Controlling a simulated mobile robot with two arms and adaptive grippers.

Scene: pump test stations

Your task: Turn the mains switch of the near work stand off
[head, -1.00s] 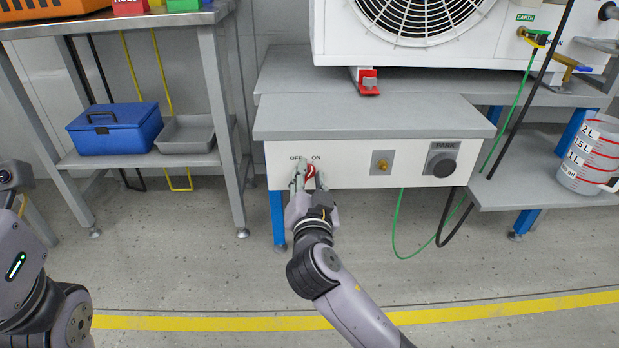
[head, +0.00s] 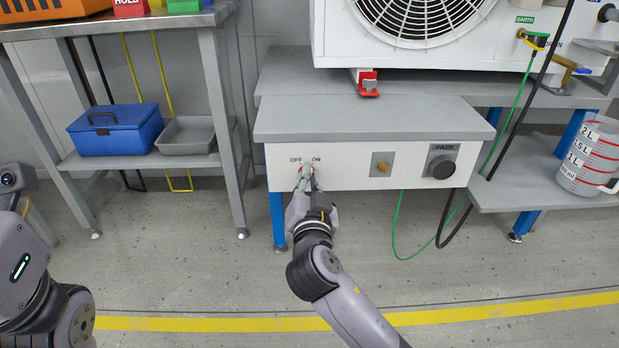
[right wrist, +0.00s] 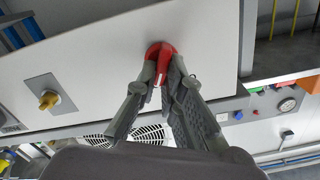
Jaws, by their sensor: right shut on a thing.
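The mains switch is a red knob (head: 307,169) on the white front panel of the near work stand (head: 350,170), under the labels OFF and ON. My right gripper (head: 309,177) is shut on the knob, one finger on each side. In the right wrist view the red knob (right wrist: 160,49) sits between the two fingertips (right wrist: 162,78), and a white mark shows on it. The fingers hide part of the knob, and I cannot tell which label the mark points at. My left arm shows at the left edge; its gripper is out of view.
A brass fitting (head: 381,165) and a dark PARK holder (head: 442,163) sit right of the switch. A white fan unit (head: 335,35) stands above. Green and black cables hang at right near a measuring jug (head: 590,155). A bench with a blue toolbox (head: 115,130) is left.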

